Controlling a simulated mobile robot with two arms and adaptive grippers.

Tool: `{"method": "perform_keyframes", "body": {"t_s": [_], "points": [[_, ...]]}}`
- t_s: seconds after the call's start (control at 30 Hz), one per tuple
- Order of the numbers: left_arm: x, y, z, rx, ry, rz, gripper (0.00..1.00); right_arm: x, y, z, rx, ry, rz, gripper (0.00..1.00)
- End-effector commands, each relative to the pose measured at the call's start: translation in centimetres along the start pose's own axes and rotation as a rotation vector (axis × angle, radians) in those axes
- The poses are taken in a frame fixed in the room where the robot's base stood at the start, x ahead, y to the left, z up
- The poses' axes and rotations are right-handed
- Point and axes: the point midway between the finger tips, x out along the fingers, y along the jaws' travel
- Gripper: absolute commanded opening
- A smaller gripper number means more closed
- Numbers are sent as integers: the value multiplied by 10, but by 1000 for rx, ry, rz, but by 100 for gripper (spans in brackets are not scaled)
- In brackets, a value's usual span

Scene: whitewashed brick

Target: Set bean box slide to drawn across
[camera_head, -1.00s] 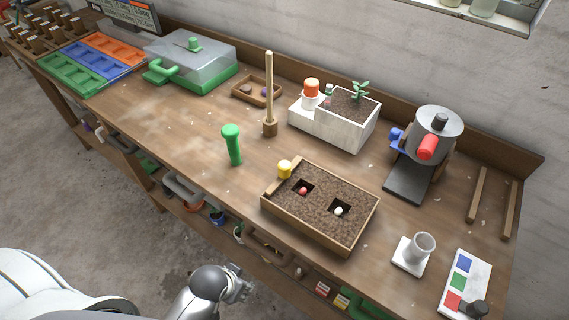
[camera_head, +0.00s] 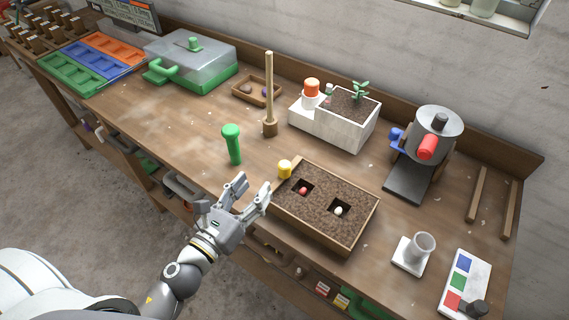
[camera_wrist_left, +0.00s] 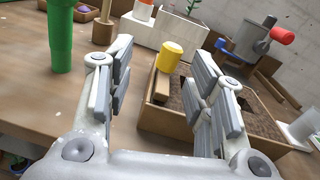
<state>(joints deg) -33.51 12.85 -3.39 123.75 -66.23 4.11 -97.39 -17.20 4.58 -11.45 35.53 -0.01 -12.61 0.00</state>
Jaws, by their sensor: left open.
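The bean box (camera_head: 338,240) is a wooden tray of dark soil near the table's front edge. Two square holes in the soil show a red bean (camera_head: 303,191) and a white bean (camera_head: 338,211). A yellow knob (camera_head: 285,169) stands at the box's left back corner, on what looks like the slide, a wooden strip at the left end; both holes are uncovered. My left gripper (camera_head: 252,186) is open and empty, just left of the box. In the left wrist view the yellow knob (camera_wrist_left: 171,57) appears between the fingers, farther off. My right gripper is out of view.
A green-handled tool (camera_head: 232,145) stands left of the box, near my left gripper. A wooden rod (camera_head: 269,95) stands behind, beside the white planter (camera_head: 347,127).

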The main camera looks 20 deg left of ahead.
Motion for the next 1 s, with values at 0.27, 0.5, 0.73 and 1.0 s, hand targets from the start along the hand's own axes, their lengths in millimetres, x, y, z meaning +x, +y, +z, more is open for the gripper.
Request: {"method": "perform_keyframes", "body": {"t_s": [0.27, 0.5, 0.73, 1.0], "points": [[6, -14, -5, 139, 7, -75, 49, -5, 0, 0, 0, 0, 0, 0], [39, -16, -3, 136, 5, -73, 49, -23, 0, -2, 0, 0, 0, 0], [75, -19, -4, 133, 6, -72, 49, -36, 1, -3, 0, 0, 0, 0], [102, -21, -7, 133, 7, -72, 49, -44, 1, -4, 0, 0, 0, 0]]}}
